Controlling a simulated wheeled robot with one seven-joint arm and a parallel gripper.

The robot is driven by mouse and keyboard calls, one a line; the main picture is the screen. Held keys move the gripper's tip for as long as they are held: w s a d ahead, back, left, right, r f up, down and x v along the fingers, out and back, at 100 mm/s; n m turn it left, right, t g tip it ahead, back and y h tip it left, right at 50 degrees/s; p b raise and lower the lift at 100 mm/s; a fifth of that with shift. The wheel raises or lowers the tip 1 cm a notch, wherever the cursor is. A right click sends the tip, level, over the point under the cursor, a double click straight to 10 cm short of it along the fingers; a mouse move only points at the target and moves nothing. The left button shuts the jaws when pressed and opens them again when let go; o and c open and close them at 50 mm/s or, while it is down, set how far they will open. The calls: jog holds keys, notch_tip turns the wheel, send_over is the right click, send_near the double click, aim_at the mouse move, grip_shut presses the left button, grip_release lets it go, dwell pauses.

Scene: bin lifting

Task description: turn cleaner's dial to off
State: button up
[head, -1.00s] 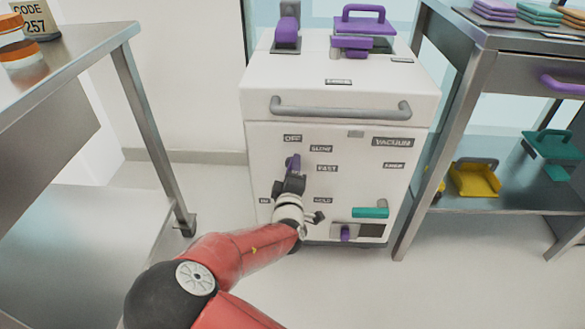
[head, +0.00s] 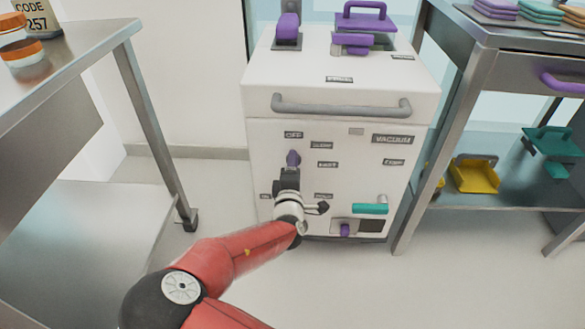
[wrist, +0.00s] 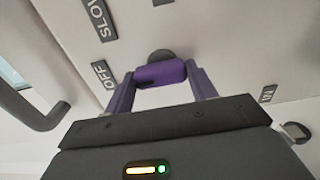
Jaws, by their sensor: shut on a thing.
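The cleaner (head: 345,165) is a white cabinet with OFF, SLOW and FAST labels on its front. Its purple dial (head: 293,158) sits just below the OFF label (head: 293,134) in the head view, largely hidden by my gripper (head: 291,168). In the wrist view the dial (wrist: 160,75) lies between my two purple-tinted fingers, its bar running across from one to the other. The OFF label (wrist: 103,73) is close to the left finger there, with the SLOW label (wrist: 100,18) beyond it. My gripper is shut on the dial.
A grey bar handle (head: 340,106) crosses the cleaner above the dial. A teal handle (head: 370,209) and a small purple knob (head: 345,230) are at its lower right. A metal table (head: 70,60) stands left and a metal shelf (head: 480,215) right. The floor between is clear.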

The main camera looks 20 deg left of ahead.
jog(key=o, duration=1)
jog(key=shift+s, duration=0.1)
jog(key=v, duration=0.7)
jog(key=shift+s+d, duration=0.1)
jog(key=shift+s, duration=0.2)
